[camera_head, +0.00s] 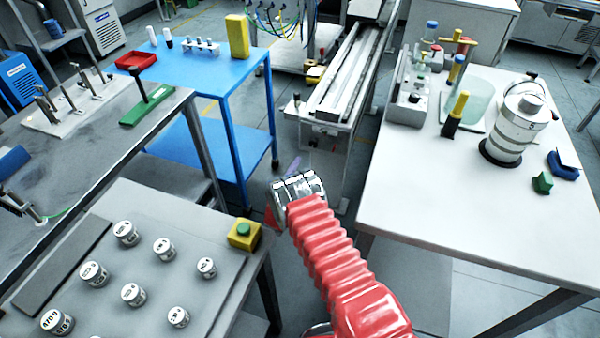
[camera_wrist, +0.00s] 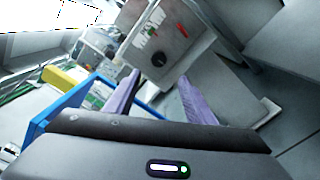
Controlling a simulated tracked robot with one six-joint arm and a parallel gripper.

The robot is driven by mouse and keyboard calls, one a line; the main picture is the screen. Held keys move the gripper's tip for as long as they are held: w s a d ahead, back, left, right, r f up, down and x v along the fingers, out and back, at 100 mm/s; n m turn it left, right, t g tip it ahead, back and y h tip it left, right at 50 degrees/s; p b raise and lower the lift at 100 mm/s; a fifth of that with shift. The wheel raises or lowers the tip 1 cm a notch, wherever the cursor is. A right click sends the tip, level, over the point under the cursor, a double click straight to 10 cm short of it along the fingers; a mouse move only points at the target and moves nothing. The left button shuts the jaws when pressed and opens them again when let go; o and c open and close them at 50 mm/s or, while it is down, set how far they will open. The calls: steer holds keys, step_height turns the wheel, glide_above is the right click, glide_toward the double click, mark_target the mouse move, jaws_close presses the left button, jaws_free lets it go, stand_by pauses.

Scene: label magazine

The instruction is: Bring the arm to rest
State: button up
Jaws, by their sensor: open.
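My red ribbed arm reaches up the middle of the head view and ends in a metal wrist over the gap between the tables. Most of my gripper is hidden behind that wrist there; only a bit of purple finger shows. In the wrist view my gripper (camera_wrist: 158,92) shows two purple fingers spread wide apart, with nothing between them. It is open and empty, and touches nothing that I can see.
A grey table (camera_head: 205,225) with several labelled cans and a yellow button box (camera_head: 244,234) stands at left. A blue table (camera_head: 190,72) is behind it. A white table (camera_head: 420,210) with a metal canister (camera_head: 513,128) stands at right. A conveyor (camera_head: 345,75) lies ahead.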

steer(key=shift+s+a, duration=0.15)
steer(key=shift+s, duration=0.2)
stand_by(0.3)
